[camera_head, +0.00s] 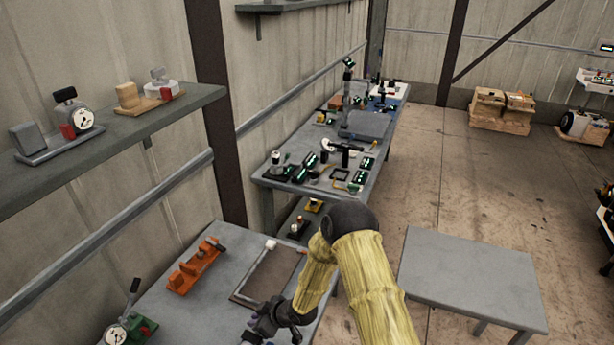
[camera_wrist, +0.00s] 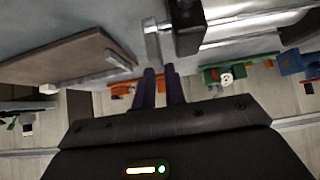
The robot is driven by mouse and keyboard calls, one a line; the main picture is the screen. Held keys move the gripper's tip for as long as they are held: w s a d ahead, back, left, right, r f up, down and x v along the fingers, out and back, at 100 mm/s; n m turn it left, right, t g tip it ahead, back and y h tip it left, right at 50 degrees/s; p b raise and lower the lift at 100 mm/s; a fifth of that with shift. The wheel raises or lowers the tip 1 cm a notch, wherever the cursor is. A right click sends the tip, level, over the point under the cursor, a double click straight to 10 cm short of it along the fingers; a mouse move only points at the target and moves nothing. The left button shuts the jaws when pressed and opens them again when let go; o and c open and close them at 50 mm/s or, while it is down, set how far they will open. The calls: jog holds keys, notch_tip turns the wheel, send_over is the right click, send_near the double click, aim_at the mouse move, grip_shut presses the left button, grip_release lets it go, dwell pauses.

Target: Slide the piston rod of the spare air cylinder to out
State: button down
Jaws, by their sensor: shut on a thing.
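The spare air cylinder shows at the top of the wrist view, with a silver barrel (camera_wrist: 250,27) and a black end cap (camera_wrist: 186,27). Its piston rod (camera_wrist: 152,42) shows as a short silver end piece just left of the cap. My gripper (camera_wrist: 160,71) has its two dark purple fingers close together, with their tips at this end piece, shut on it. The exact contact is hard to see. In the head view my gripper (camera_head: 266,328) is low over the near grey bench, and the cylinder cannot be made out there.
A brown framed board (camera_head: 270,275) lies on the near bench (camera_head: 215,305), close to my gripper. An orange fixture (camera_head: 197,265) and a green device with a gauge (camera_head: 130,330) stand to the left. A bare grey table (camera_head: 470,275) is at right. A wall shelf (camera_head: 110,128) overhangs the left.

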jog(key=shift+w+d, duration=0.35)
jog(key=shift+w, duration=0.4)
jog(key=shift+w+d, duration=0.3)
jog(key=shift+w, duration=0.45)
jog(key=c, duration=1.4)
grip_release()
jog(key=shift+o, duration=0.2)
jog(key=p+v, duration=0.3)
jog(key=v, duration=0.5)
jog(key=shift+p, duration=0.4)
jog(key=shift+o, duration=0.2)
jog(key=o, duration=0.5)
